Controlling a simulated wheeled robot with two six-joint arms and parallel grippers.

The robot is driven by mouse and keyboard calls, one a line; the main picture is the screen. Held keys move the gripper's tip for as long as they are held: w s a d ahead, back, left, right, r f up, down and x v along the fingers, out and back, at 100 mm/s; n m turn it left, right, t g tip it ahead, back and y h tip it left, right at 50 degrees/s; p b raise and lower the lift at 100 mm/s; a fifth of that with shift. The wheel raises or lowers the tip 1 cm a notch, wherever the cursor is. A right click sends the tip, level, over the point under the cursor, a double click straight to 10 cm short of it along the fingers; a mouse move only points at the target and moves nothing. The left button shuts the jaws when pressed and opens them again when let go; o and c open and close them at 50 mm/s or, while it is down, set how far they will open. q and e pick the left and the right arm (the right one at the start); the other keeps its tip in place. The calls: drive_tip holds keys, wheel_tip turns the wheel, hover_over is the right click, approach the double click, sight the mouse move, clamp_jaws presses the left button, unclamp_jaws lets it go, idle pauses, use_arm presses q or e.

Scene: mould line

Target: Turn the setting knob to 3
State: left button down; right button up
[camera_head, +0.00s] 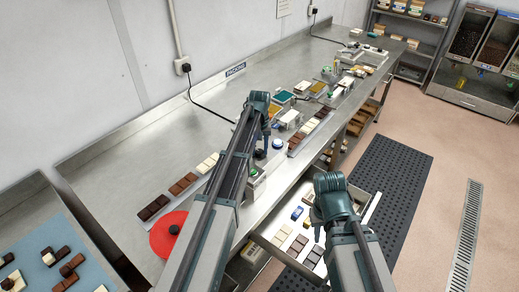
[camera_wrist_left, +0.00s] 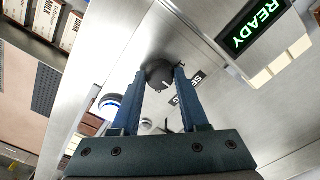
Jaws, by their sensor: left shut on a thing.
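In the left wrist view the setting knob (camera_wrist_left: 161,77) is a round dark grey knob with a short white pointer mark, on a metal panel. The dark fingers of my left gripper (camera_wrist_left: 160,84) are shut on it, one on each side. A black label (camera_wrist_left: 190,92), partly hidden by a finger, is beside it. The number the pointer stands at cannot be read. In the head view my left gripper (camera_head: 264,146) is low at the bench's front edge, and the knob is not clear there. My right gripper (camera_head: 317,222) is over the drawer, its fingers too small to judge.
A display reading READY (camera_wrist_left: 256,26) is lit green near the knob. A blue-ringed white button (camera_head: 277,143) is close by. An open drawer (camera_head: 262,238) with chocolate bars is below the bench. A red disc (camera_head: 165,243) lies left of my left arm.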

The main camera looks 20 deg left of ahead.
sight(260, 151)
use_arm(q)
drive_tip(key=m, duration=0.5)
drive_tip(key=shift+m, duration=0.4)
drive_tip(key=m, duration=0.5)
drive_tip(key=shift+m, duration=0.4)
drive_tip(key=shift+c, duration=2.1)
unclamp_jaws()
drive_tip(key=shift+r, duration=0.1)
wheel_tip(260, 151, up, 14)
drive_tip(key=p, duration=1.4)
